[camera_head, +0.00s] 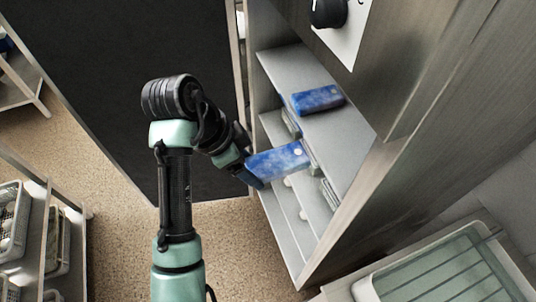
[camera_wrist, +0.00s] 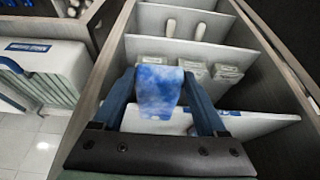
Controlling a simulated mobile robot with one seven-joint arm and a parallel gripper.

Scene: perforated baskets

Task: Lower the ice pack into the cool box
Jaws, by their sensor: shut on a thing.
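A blue mottled ice pack (camera_head: 277,160) is in my gripper (camera_head: 252,169), in front of an open shelf cabinet. In the wrist view the ice pack (camera_wrist: 157,92) sits between the two blue fingers of my gripper (camera_wrist: 159,76), which are shut on it. A second blue pack (camera_head: 318,99) lies on a cabinet shelf in the head view. A pale box with a greenish, slatted inside (camera_head: 372,287) stands at the lower right and looks like the cool box. A pale box with a blue label (camera_wrist: 62,62) at the left of the wrist view may be the same one.
Grey cabinet shelves (camera_head: 351,137) and wooden side panels lie close around the held pack. Small pale packages (camera_wrist: 228,72) and two white rounded items (camera_wrist: 200,31) are on the shelves. A rack with baskets (camera_head: 12,219) stands at the left, with open floor (camera_head: 120,235) between.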

